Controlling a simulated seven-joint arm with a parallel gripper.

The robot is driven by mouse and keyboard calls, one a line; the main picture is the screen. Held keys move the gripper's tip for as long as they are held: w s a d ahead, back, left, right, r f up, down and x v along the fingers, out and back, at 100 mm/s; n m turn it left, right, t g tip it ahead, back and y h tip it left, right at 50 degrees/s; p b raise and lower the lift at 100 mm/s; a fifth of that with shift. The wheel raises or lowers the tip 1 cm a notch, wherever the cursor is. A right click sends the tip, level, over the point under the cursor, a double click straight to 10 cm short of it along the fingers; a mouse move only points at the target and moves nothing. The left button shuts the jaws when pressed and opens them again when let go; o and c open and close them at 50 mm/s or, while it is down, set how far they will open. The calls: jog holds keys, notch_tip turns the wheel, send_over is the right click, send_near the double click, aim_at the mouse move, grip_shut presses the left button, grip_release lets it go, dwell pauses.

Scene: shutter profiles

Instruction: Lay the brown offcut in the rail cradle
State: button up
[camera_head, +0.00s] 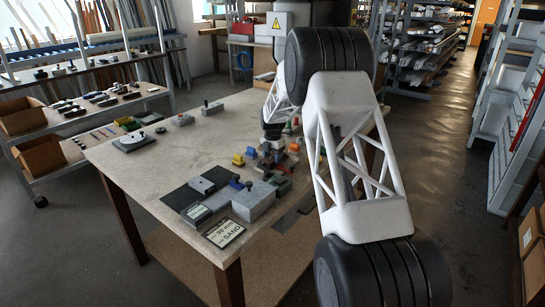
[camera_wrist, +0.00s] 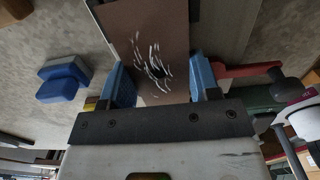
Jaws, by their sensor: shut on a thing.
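The brown offcut (camera_wrist: 155,30) is a flat brown piece with pale scratch-like marks near its lower end, in the wrist view. My gripper (camera_wrist: 158,75) has blue fingers on both sides of that end and is shut on it. In the head view my gripper (camera_head: 272,131) is over the far part of the bench, small and partly hidden, and I cannot make out the offcut there.
A blue stepped block (camera_wrist: 62,80) lies left of the gripper in the wrist view. A red lever (camera_wrist: 245,72) and a dark green body are close on the right. The bench (camera_head: 150,175) holds many small coloured blocks near the gripper; its left part is mostly clear.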

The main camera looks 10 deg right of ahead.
jog(key=o, duration=0.9)
jog(key=shift+o, duration=0.2)
jog(key=shift+r, duration=0.1)
notch_tip(320, 180, up, 13)
dwell(0.7)
